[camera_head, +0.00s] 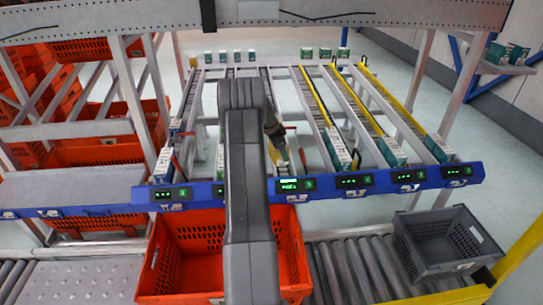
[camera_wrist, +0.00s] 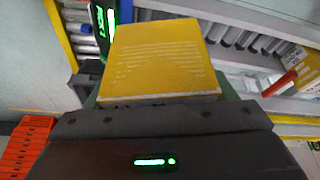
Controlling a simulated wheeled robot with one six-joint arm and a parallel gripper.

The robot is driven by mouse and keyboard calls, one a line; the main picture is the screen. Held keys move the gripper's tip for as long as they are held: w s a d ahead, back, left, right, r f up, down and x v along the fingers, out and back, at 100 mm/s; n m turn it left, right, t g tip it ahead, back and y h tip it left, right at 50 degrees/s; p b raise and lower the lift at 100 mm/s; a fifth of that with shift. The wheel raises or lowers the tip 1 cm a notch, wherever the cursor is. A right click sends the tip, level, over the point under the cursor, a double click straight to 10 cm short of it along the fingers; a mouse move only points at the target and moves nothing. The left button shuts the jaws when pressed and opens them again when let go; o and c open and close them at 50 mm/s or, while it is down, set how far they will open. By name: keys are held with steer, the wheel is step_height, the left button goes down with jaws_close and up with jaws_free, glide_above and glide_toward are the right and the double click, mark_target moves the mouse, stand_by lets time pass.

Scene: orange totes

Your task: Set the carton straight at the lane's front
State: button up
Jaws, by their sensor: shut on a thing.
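A carton with a yellow printed face (camera_wrist: 162,55) is directly in front of my gripper in the wrist view. My gripper (camera_head: 274,132) reaches over the middle lane, just behind the blue front rail (camera_head: 320,183), and is shut on this carton. In the head view a small pale, yellowish part of the carton (camera_head: 281,152) shows below the gripper, at the front end of the lane. My arm covers much of this lane. The fingertips are hidden in the wrist view, and I cannot tell whether the carton is straight.
Other cartons stand at neighbouring lane fronts, at left (camera_head: 163,166) and right (camera_head: 340,156). A red part (camera_head: 303,140) lies beside the lane. An orange tote (camera_head: 180,272) and a grey crate (camera_head: 445,245) sit before the rail.

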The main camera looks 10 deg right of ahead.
steer(key=shift+w+d+r+m+g, duration=0.25)
steer(key=shift+w+d+m, duration=0.1)
steer(key=shift+d+m, duration=0.4)
steer(key=shift+w+d+r+m+g, duration=0.15)
steer(key=shift+w+d+m+g, duration=0.15)
steer(key=shift+d+m, duration=0.45)
steer(key=shift+f+b, duration=1.15)
steer(key=shift+f, duration=2.05)
steer(key=shift+f+b, duration=0.55)
steer(key=shift+f, duration=0.1)
steer(key=shift+b, duration=0.35)
steer(key=o, duration=1.1)
steer(key=shift+o, duration=0.2)
steer(key=shift+a+r, duration=0.1)
steer(key=b+v, duration=0.2)
steer(key=v, duration=1.1)
steer(key=shift+a+r, duration=0.25)
steer(key=shift+r, duration=0.05)
